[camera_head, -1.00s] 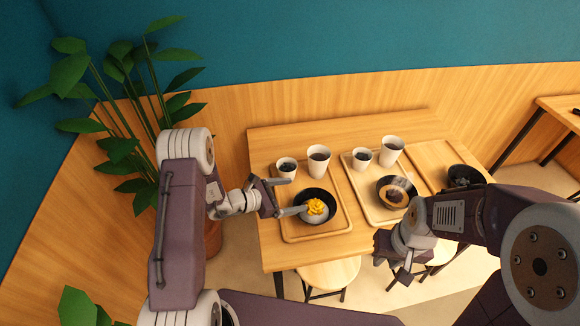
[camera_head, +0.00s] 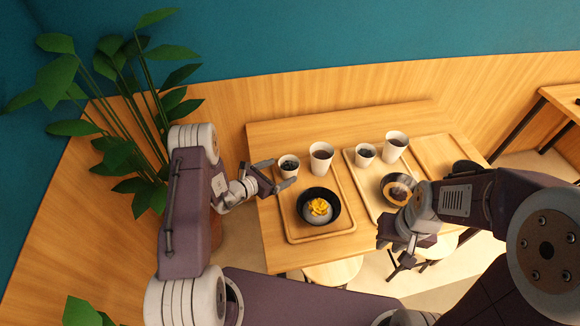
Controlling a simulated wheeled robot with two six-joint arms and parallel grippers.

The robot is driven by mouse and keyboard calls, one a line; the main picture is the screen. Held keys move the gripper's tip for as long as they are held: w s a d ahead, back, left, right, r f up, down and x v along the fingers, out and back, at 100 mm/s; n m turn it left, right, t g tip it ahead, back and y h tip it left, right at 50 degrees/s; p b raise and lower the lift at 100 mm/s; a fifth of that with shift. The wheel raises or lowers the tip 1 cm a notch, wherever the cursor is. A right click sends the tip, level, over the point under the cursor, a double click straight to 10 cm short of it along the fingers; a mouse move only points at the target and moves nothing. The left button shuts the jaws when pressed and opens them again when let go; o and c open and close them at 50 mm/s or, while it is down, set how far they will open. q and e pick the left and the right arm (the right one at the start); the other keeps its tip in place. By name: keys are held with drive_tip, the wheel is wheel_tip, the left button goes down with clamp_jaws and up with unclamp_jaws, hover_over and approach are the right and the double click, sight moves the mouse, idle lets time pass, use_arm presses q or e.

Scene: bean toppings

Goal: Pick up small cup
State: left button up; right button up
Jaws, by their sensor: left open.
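A small white cup (camera_head: 289,164) with dark contents stands at the back left of the left wooden tray (camera_head: 347,231). My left gripper (camera_head: 278,172) is open at the left side of this cup, its two fingers pointing toward it; one finger is behind and one in front. Whether the fingers touch the cup is not clear. Another small cup (camera_head: 365,153) with dark contents stands on the middle tray (camera_head: 349,160). My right gripper (camera_head: 400,252) is low in front of the table, right of the left tray, away from the cups; its fingers are hard to make out.
A taller white cup (camera_head: 321,158) stands close to the right of the left small cup. A black bowl (camera_head: 301,211) with yellow topping sits in front. Another tall cup (camera_head: 395,146) and a bowl (camera_head: 393,202) are on the middle tray. A plant (camera_head: 130,150) is at left.

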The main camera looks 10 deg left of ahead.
sight(295, 162)
use_arm(q)
drive_tip(key=x, duration=0.3)
drive_tip(key=shift+w+d, duration=0.1)
drive_tip(key=shift+d, duration=0.15)
drive_tip(key=shift+w+d+f, duration=0.1)
drive_tip(key=shift+w+f, duration=0.05)
drive_tip(key=shift+w, duration=0.25)
drive_tip(key=x, duration=0.4)
drive_tip(key=shift+w, duration=0.55)
drive_tip(key=shift+s, duration=0.1)
drive_tip(key=c, duration=1.6)
drive_tip(key=shift+o, duration=0.2)
wheel_tip(295, 162, up, 10)
drive_tip(key=p, duration=0.7)
